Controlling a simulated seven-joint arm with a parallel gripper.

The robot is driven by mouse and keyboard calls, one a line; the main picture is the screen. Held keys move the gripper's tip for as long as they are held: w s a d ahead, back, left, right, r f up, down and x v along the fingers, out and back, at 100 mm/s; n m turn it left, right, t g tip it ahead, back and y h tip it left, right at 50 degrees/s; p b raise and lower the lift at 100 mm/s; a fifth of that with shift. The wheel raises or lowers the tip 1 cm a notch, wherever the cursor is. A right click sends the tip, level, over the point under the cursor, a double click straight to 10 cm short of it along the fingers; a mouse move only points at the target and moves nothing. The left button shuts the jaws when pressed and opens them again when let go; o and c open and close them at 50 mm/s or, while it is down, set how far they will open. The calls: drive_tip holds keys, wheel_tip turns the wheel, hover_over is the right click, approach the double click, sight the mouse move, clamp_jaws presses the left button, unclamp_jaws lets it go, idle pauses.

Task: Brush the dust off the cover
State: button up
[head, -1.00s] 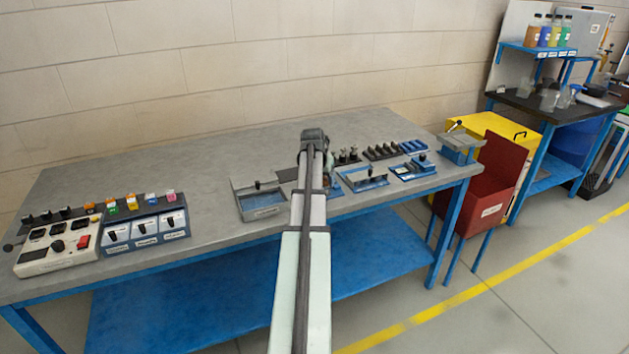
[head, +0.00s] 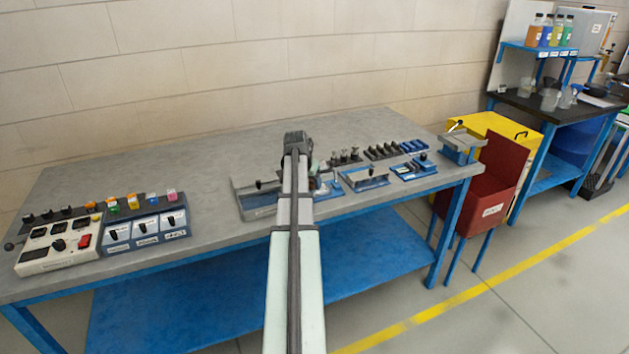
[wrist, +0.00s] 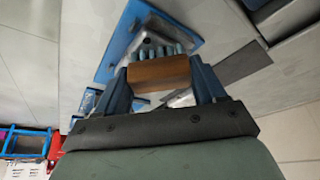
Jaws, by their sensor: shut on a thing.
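My gripper (wrist: 160,78) is shut on a brown wooden block with blue-green bristle tufts, which looks like a brush (wrist: 158,73). The tufts point away from the wrist. In the head view my arm hides the fingers and the brush. Beyond the brush in the wrist view is a blue-edged fixture (wrist: 118,38) with a grey face. A dark flat plate (wrist: 243,63) lies to its right. I cannot tell which of these is the cover, and no dust is clear. Whether the bristles touch anything is unclear.
The grey bench (head: 200,165) carries a shallow tray (head: 262,209) beside my arm and blue fixtures (head: 365,179) to the right. Switch boxes (head: 58,243) stand at the left end. A red bin (head: 487,190) is off the right end. The bench's back middle is clear.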

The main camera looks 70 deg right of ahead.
sight(326, 187)
drive_tip(key=shift+d, duration=0.2)
drive_tip(key=shift+s+d, duration=2.45)
drive_tip(key=shift+w+a, duration=2.5)
drive_tip(key=shift+a, duration=0.1)
drive_tip(key=shift+w+r, duration=0.1)
drive_tip(key=shift+r, duration=4.05)
